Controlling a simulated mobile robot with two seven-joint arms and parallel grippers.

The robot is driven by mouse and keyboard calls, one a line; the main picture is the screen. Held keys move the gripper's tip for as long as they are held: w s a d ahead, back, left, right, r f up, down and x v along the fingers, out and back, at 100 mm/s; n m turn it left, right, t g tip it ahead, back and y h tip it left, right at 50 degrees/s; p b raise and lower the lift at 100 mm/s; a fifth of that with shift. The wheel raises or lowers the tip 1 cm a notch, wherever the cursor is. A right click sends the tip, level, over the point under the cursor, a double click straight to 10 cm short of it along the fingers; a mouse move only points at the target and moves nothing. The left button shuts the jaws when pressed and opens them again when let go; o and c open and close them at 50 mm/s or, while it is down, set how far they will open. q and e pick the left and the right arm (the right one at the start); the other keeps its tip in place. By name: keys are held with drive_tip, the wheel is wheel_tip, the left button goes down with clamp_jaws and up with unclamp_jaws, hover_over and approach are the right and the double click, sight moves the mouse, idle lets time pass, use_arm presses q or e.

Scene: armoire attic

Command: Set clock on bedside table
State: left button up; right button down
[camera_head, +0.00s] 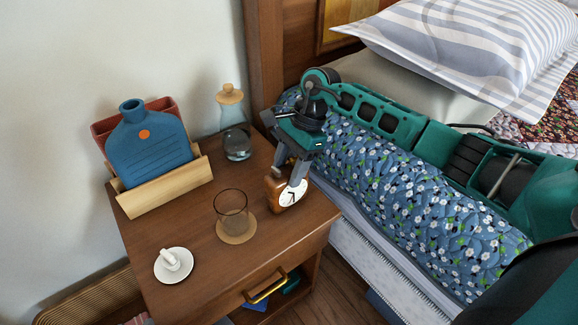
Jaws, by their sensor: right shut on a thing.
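A small wooden clock (292,193) with a white face and dark hands is at the right edge of the bedside table (190,235), at or just above its top. My right gripper (290,178) reaches down from above and is shut on the clock, with one finger beside it and the other across its upper front. Part of the clock is hidden by the fingers. Whether its base touches the wood is hard to tell. My left gripper is not in view.
On the table stand a brown glass on a coaster (236,228), a saucer (173,265) with a small white item, a wooden holder (165,186) with a blue bottle-shaped thing, and a carafe (236,143). The bed (400,200) lies right. A drawer (265,290) is partly open.

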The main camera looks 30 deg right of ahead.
drive_tip(key=shift+f, duration=0.15)
drive_tip(key=shift+c, duration=2.1)
unclamp_jaws()
